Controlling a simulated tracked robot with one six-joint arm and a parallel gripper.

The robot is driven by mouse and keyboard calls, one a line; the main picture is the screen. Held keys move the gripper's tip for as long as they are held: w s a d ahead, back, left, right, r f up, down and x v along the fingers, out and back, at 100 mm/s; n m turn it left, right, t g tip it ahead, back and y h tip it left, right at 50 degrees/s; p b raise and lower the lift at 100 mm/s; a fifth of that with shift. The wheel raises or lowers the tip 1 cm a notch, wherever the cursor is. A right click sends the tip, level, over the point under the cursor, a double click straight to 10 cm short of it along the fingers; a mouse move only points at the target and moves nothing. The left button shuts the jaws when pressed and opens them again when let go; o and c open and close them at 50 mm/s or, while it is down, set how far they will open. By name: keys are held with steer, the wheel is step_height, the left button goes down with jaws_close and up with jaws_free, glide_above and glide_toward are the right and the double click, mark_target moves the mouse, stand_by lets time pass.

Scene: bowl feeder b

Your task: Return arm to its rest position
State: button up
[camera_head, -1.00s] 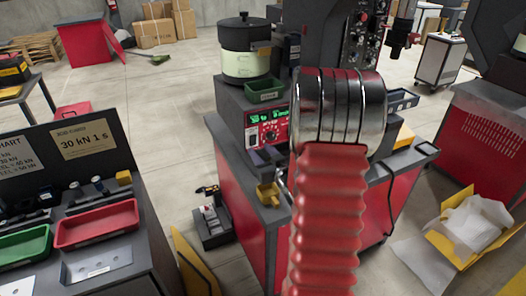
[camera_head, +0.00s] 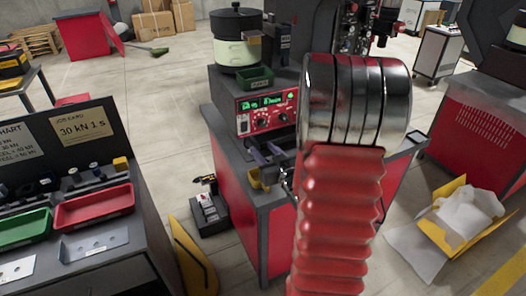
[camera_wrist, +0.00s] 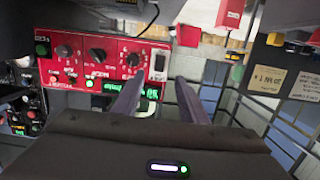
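My arm, with a red ribbed sleeve and a shiny metal cuff, stands in the foreground of the head view, right of centre. My gripper (camera_wrist: 157,84) shows in the wrist view as two dark purplish fingers, set apart, with nothing visible between them. The fingers point towards a red control panel (camera_wrist: 105,62) with knobs and a green display. In the head view the cuff and sleeve cover part of the bench behind.
The bowl feeder (camera_head: 238,38) stands on a grey and red bench, above its red control panel (camera_head: 266,113). A green bin (camera_head: 254,78) sits there. At left, a workbench holds red (camera_head: 95,207) and green (camera_head: 24,227) trays. An open yellow box (camera_head: 452,224) lies at right.

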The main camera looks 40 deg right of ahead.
stand_by(0.3)
steer(key=s+f+g, duration=0.1)
steer(key=f, duration=0.2)
steer(key=s+d+f+g, duration=0.1)
steer(key=s+f+g, duration=0.1)
steer(key=f, duration=0.1)
steer(key=s+d+f+m+g, duration=0.1)
steer(key=f+g, duration=0.1)
steer(key=f, duration=0.1)
steer(key=shift+s+d+f+h, duration=0.15)
steer(key=shift+s+d+h, duration=0.1)
steer(key=shift+s+h, duration=0.15)
steer(key=s+a+m+g, duration=0.1)
steer(key=s+a+g, duration=0.2)
steer(key=s+g, duration=0.25)
steer(key=s+a+r+n+y, duration=0.1)
steer(key=s+a+r, duration=0.2)
steer(key=a+r, duration=0.3)
steer(key=s+a+r+n+y, duration=0.2)
steer(key=a+r, duration=0.4)
steer(key=a, duration=0.9)
steer(key=s+a+r+n+y, duration=0.2)
steer(key=s+a+r, duration=0.2)
steer(key=a, duration=0.6)
step_height(320, 180, up, 3)
steer(key=shift+s+a+f, duration=0.15)
steer(key=shift+s+a, duration=0.15)
steer(key=shift+s, duration=0.1)
